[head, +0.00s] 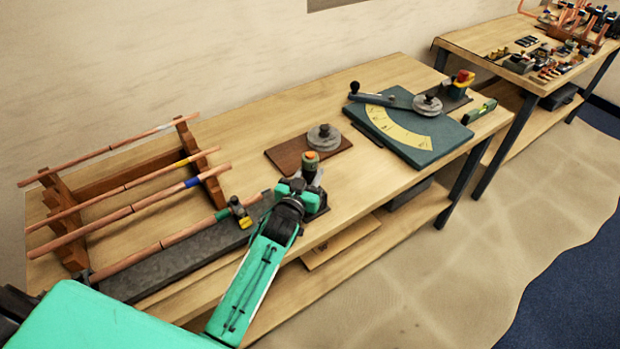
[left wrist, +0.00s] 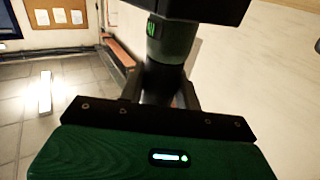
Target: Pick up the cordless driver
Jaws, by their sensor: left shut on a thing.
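The cordless driver (head: 310,159) shows in the head view near the front edge of the workbench, its green and orange end pointing up. My left gripper (head: 305,184) is at the driver, its jaws shut on it, and my arm hides the lower part. In the left wrist view the driver (left wrist: 172,42) is a dark body with a green band and a black block at the top of the picture. The gripper's fingers (left wrist: 161,92) stand on either side of its dark lower part. I cannot tell whether the driver is clear of the bench. My right gripper is in neither view.
A rack (head: 211,186) of copper pipes stands on the left of the workbench. A brown board (head: 285,158) with a grey round weight (head: 324,138) lies just behind the driver. A teal plate (head: 437,146) with a yellow scale lies to the right. A second bench (head: 462,42) stands farther right.

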